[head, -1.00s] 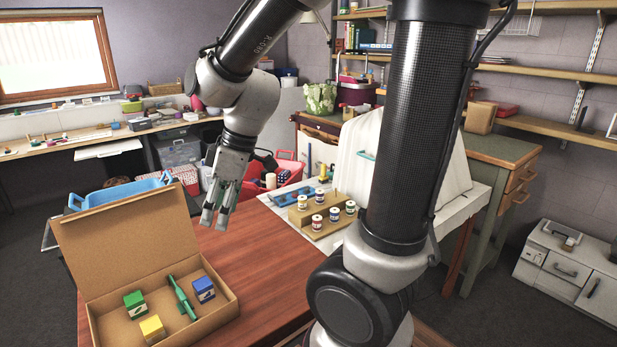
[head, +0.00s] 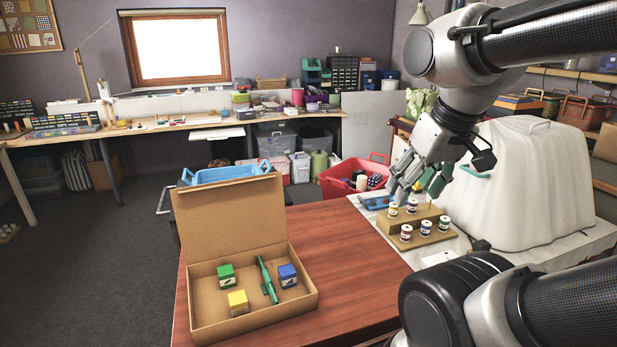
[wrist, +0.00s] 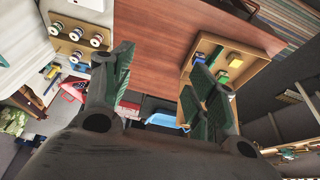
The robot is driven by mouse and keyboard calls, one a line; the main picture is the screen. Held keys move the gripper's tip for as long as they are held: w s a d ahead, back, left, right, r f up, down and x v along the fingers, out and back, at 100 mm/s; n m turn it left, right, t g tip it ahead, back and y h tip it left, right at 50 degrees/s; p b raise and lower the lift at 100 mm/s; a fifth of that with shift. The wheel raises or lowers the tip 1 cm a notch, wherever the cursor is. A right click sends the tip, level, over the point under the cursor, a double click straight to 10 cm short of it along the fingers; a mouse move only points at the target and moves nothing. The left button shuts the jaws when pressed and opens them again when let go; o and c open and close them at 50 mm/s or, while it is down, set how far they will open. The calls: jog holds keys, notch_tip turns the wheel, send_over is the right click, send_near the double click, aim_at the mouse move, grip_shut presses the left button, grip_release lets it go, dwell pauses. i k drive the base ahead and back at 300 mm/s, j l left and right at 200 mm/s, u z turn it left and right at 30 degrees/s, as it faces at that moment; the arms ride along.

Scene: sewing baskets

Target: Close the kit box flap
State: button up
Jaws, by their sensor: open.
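The cardboard kit box (head: 306,301) stands on the reddish wooden table, and its flap (head: 229,219) is raised upright at the back. Inside lie a green box (head: 226,276), a blue box (head: 288,276), a yellow box (head: 238,303) and a green tool (head: 266,279). My gripper (head: 418,187) is open and empty, above the thread spool rack, well to the right of the kit box. In the wrist view, the open fingers of my gripper (wrist: 160,85) frame the table, with the kit box (wrist: 257,42) beyond the right finger.
A spool rack (head: 418,238) with several spools stands right of the table, beside a white-covered machine (head: 530,180). A blue basket (head: 225,173) is behind the flap and a red basket (head: 340,183) behind the table. The tabletop (head: 345,260) between box and rack is clear.

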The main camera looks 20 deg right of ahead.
aim_at(219, 219)
jog(key=k+u, duration=0.15)
jog(key=k, duration=0.5)
jog(key=u, duration=2.05)
jog(key=i+j+u, duration=0.2)
jog(key=i+u, duration=0.2)
jog(key=i, duration=0.15)
jog(key=i+u, duration=0.4)
jog(key=i, duration=0.15)
jog(key=i+l+z, duration=0.15)
jog(key=i+z, duration=0.6)
jog(key=i, duration=0.15)
jog(key=i+j+z, duration=0.1)
jog(key=i+z, duration=0.3)
jog(key=i+j+z, duration=0.35)
jog(key=i+l+z, duration=0.25)
jog(key=i+z, duration=0.55)
jog(key=i, duration=0.25)
jog(key=i+z, duration=0.45)
jog(key=i+j+z, duration=0.4)
jog(key=i, duration=0.2)
jog(key=i+l+z, duration=0.1)
jog(key=z, duration=0.4)
jog(key=i+j+z, duration=0.1)
jog(key=i+z, duration=0.45)
jog(key=z, duration=0.4)
jog(key=i+j+z, duration=0.2)
jog(key=z, duration=1.25)
jog(key=i+j, duration=0.25)
